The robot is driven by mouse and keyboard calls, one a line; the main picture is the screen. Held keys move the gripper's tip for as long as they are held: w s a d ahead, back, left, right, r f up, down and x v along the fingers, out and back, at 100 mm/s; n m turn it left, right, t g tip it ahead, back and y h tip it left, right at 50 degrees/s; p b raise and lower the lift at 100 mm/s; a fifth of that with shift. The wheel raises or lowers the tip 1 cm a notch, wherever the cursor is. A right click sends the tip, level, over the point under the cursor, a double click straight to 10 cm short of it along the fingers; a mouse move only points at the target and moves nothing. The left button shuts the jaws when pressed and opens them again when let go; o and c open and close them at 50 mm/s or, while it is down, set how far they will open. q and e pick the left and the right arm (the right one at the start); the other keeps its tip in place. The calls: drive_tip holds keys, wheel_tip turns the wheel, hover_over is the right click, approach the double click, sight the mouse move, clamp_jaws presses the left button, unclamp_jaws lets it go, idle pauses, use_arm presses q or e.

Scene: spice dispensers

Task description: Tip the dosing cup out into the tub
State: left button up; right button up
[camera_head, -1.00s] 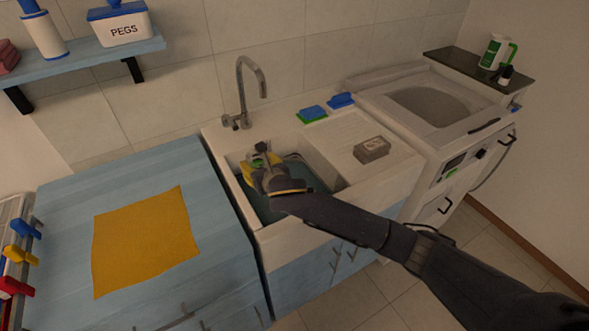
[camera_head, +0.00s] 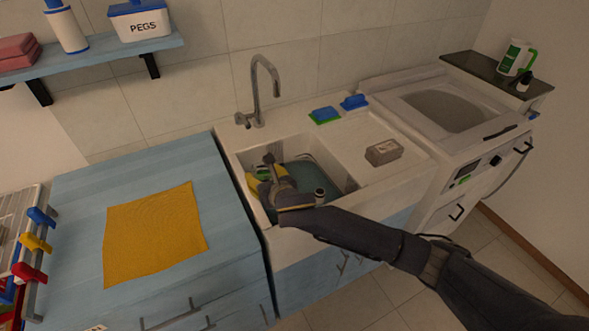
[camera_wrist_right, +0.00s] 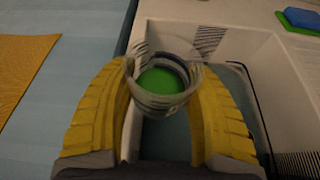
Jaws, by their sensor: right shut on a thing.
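The dosing cup (camera_wrist_right: 160,82) is a small clear cup with green in its bottom, seen in the right wrist view. My right gripper (camera_wrist_right: 165,75) has its yellow fingers on both sides of the cup, shut on it. In the head view the right gripper (camera_head: 264,172) is over the left part of the white sink, and the cup is hard to make out there. A blue-grey tub or water surface (camera_head: 325,178) fills the sink below; I cannot tell which. It also shows in the right wrist view (camera_wrist_right: 232,95). The left gripper is not in view.
A tap (camera_head: 258,90) stands behind the sink. A washing machine (camera_head: 445,108) is at the right. A yellow cloth (camera_head: 153,233) lies on the blue counter; pegs (camera_head: 37,243) hang on a rack.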

drive_tip(key=shift+w+d+f+m+g+y, duration=0.65)
drive_tip(key=shift+d+f+m+g, duration=0.1)
drive_tip(key=shift+m, duration=0.25)
drive_tip(key=shift+w+d+f+m+g+y, duration=0.55)
drive_tip(key=shift+w+d+f+m+y, duration=0.3)
drive_tip(key=shift+m, duration=0.25)
drive_tip(key=shift+d+r, duration=0.1)
drive_tip(key=shift+r, duration=0.05)
drive_tip(key=shift+w+d+r+m, duration=0.1)
drive_tip(key=shift+r+m, duration=0.15)
drive_tip(key=shift+m, duration=0.15)
drive_tip(key=shift+r+m+g+y+b, duration=0.5)
drive_tip(key=shift+r+m+g+y, duration=0.1)
drive_tip(key=shift+m+y, duration=0.15)
idle(0.4)
drive_tip(key=shift+w+d+r+m+g+y+b, duration=0.15)
drive_tip(key=shift+r+m+g+y+b, duration=0.45)
drive_tip(key=shift+m+b, duration=0.4)
idle(1.4)
drive_tip(key=shift+w+d+r+m+y+b, duration=0.35)
drive_tip(key=shift+w+d+m+y+b, duration=0.1)
drive_tip(key=shift+d+m, duration=0.1)
idle(0.8)
drive_tip(key=shift+r, duration=0.15)
idle(0.3)
